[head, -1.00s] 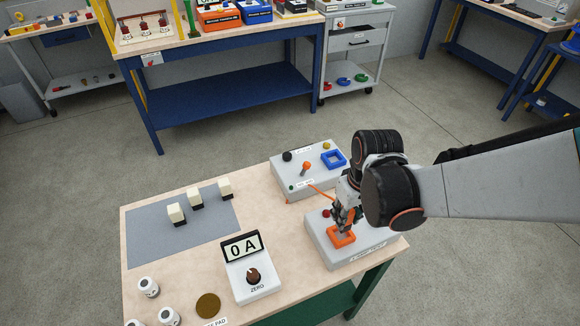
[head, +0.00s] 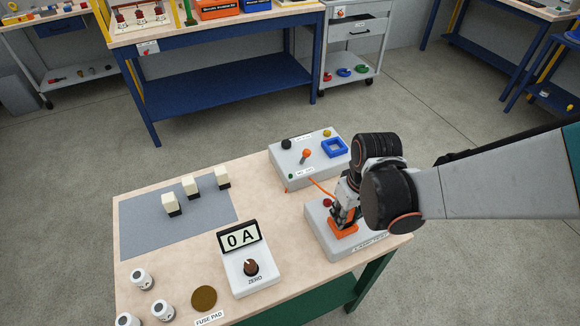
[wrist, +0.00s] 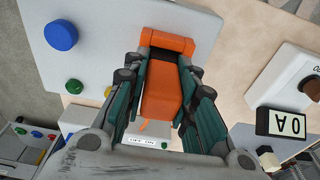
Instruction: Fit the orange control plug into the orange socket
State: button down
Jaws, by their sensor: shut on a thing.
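My gripper (head: 345,216) is directly over the orange socket (head: 343,233) on the front grey box and hides much of its opening. In the wrist view my gripper (wrist: 163,95) is shut on the orange control plug (wrist: 162,88), which lies between the two fingers. The socket's orange rim (wrist: 168,40) shows just beyond the plug's end. The plug and socket look close together or touching; I cannot tell how deep the plug sits. A thin orange cord (head: 321,188) runs from the rear grey box toward my gripper.
The rear grey box (head: 290,176) carries an orange-tipped lever (head: 306,154) and a blue square socket (head: 335,147). A meter reading 0 A (head: 241,238) stands left of the front box. Cream blocks (head: 190,186) stand on a grey mat (head: 140,225). White cylinders (head: 163,310) stand front left.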

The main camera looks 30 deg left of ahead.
jog(key=shift+s+a+f, duration=0.1)
jog(key=shift+s+f, duration=0.15)
jog(key=shift+s, duration=0.05)
